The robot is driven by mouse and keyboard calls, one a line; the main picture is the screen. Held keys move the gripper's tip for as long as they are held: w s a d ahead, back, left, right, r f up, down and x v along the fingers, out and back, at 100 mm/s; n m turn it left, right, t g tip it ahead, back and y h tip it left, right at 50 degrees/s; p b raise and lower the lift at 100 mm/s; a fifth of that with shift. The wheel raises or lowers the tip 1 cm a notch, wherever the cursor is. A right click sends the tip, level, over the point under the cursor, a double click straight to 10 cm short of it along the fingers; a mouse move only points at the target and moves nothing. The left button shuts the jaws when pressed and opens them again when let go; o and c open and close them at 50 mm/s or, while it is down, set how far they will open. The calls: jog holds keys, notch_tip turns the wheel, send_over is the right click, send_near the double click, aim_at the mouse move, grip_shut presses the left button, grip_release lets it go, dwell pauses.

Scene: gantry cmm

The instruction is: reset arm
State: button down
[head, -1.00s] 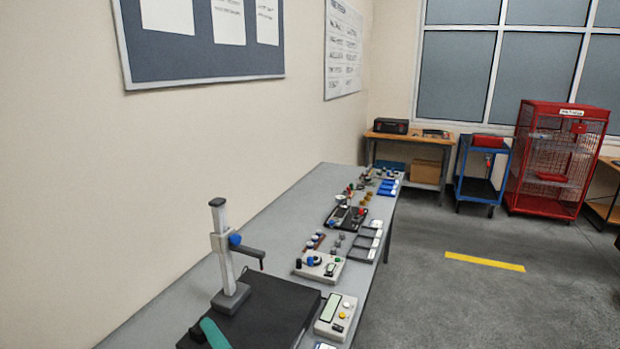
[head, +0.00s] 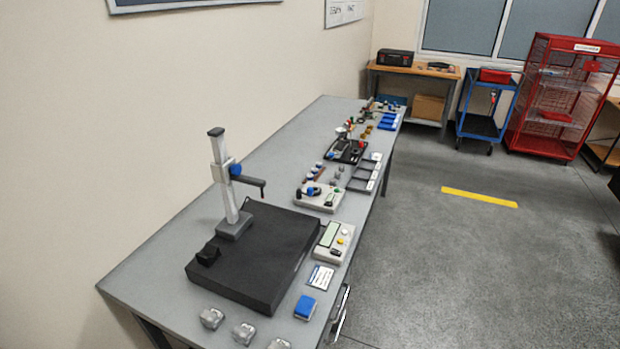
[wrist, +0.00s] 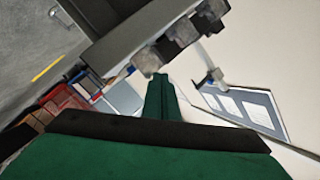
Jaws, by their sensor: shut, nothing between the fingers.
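My gripper (wrist: 160,95) shows in the wrist view as green fingers pressed together, with nothing between them. It points out into the room. The wrist view is tilted, with the grey bench top and its items above the fingers. A dark noticeboard on the wall lies to the right. My gripper does not show in the head view now. The bench (head: 165,250) there is unobstructed by my arm.
A black plate (head: 275,262) carries a height stand (head: 226,185) with a side arm and a small black block (head: 208,254). A control box (head: 333,243), blue block (head: 306,306) and grey blocks (head: 212,318) sit nearby. Open floor (head: 450,270) lies right of the bench.

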jog(key=s+d+f+n, duration=0.1)
jog(key=s+d+n, duration=0.1)
jog(key=s, duration=0.4)
jog(key=s+d+f+n+g, duration=0.1)
jog(key=s+d+n, duration=0.2)
jog(key=s, duration=0.4)
jog(key=s+d+f+n+h, duration=0.1)
jog(key=s+d+n, duration=0.2)
jog(key=s, duration=0.4)
jog(key=shift+s+n+g, duration=0.15)
jog(key=shift+n+g, duration=0.15)
jog(key=shift+d, duration=0.1)
